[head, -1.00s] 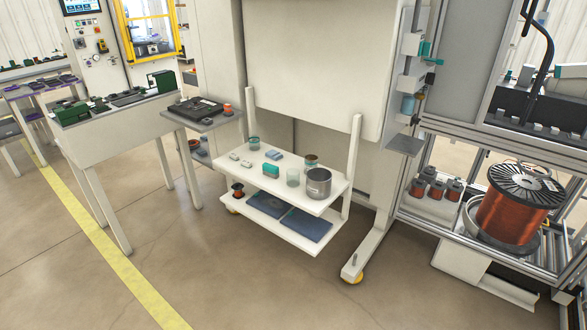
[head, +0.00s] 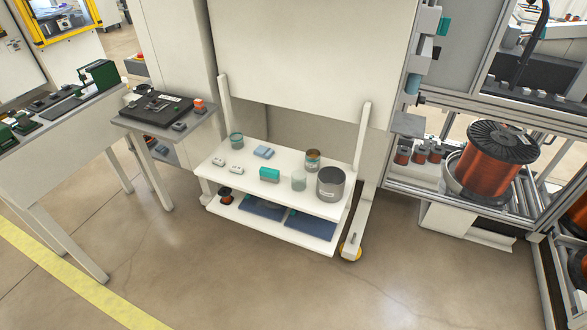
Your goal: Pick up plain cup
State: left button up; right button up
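A white two-shelf cart (head: 222,192) stands ahead in the head view. On its top shelf, toward the right, a pale, plain, translucent cup (head: 299,181) stands upright between a teal block (head: 270,175) and a large grey metal pot (head: 330,185). A brown and teal cup (head: 313,160) stands behind it. Another teal-toned cup (head: 236,141) stands at the shelf's back left. Neither of my grippers shows in the head view.
Small white blocks (head: 236,169) and a blue piece (head: 263,152) lie on the top shelf. Uprights (head: 362,150) flank the cart. A side table (head: 180,140) stands left, a copper wire spool (head: 485,170) right. The floor in front is clear.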

aim_at(298, 177)
jog(key=i+j+z, duration=0.1)
jog(key=j, duration=0.25)
jog(key=i+j+z, duration=0.15)
jog(key=j, duration=0.25)
jog(key=i+j+z, duration=0.1)
jog(key=j, duration=0.3)
jog(key=i+j+z, duration=0.15)
jog(key=j, duration=0.25)
jog(key=i+j+z, duration=0.1)
jog(key=j, duration=0.3)
jog(key=i+j+z, duration=0.1)
jog(key=j, duration=0.35)
